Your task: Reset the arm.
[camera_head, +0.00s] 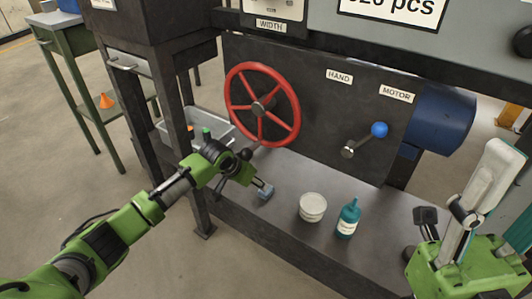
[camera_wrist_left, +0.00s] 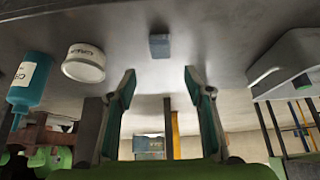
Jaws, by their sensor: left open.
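My left arm reaches in from the left in the head view. Its gripper (camera_head: 243,186) is open and empty above the front part of the dark metal bench (camera_head: 285,172). In the left wrist view its two fingers (camera_wrist_left: 160,82) stand wide apart. A small blue-grey block (camera_wrist_left: 159,46) lies on the bench beyond the fingertips, not between them. In the head view the block (camera_head: 265,192) is just beside the gripper. My right gripper (camera_head: 425,232) is at the right edge, partly hidden by its own arm; its opening is unclear.
A white tub (camera_head: 312,207) and a teal bottle (camera_head: 348,217) stand on the bench right of the block. A red handwheel (camera_head: 262,104) and a blue-knobbed lever (camera_head: 365,140) stick out from the dark panel. A grey bin (camera_head: 218,128) sits behind the left gripper.

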